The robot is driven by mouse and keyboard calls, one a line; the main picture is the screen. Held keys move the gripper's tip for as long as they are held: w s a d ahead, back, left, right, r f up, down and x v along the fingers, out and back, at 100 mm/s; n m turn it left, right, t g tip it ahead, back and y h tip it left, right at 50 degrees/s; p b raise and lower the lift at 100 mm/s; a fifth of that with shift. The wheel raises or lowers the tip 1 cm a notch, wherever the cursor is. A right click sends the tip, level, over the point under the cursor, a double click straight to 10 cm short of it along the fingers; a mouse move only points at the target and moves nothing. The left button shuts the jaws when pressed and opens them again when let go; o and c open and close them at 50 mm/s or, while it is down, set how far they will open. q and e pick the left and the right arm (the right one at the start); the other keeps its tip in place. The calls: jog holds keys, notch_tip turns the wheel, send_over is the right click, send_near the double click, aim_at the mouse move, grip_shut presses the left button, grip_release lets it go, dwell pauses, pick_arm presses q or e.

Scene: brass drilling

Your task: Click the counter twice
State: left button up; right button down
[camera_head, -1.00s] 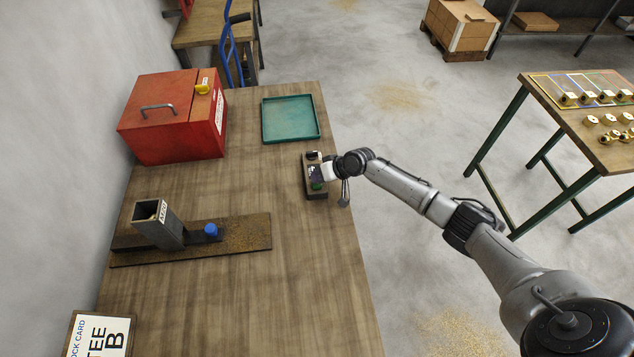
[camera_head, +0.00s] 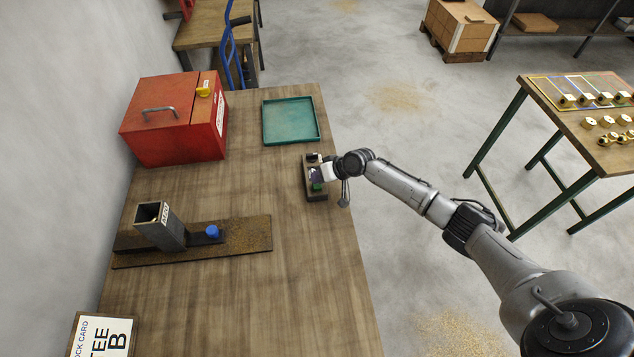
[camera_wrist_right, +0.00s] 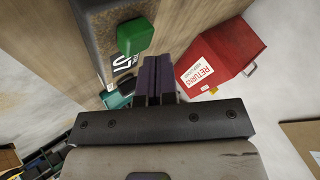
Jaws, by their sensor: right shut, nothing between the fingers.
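The counter is a small dark box (camera_head: 319,195) with a green button (camera_head: 317,187) on top, near the right edge of the wooden table. In the right wrist view the counter's green button (camera_wrist_right: 136,36) shows at the top, with a white label (camera_wrist_right: 122,65) beside it. My right gripper (camera_head: 316,174) is over the counter, beside the green button. In the wrist view its dark fingers (camera_wrist_right: 157,72) are shut together with nothing between them. The fingers look apart from the button, but their exact height is hard to tell. My left gripper is out of view.
A green tray (camera_head: 290,120) lies beyond the counter. A red box (camera_head: 170,135) stands at the back left. A rusty plate (camera_head: 245,235) carries a square tube (camera_head: 165,228) and a blue knob (camera_head: 212,231). The table's front middle is clear.

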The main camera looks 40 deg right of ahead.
jog(key=shift+r, duration=0.25)
jog(key=shift+r, duration=0.1)
notch_tip(320, 180, up, 5)
jog(key=p, duration=0.4)
jog(key=shift+p, duration=0.3)
dwell(0.4)
dwell(0.7)
dwell(0.7)
dwell(0.6)
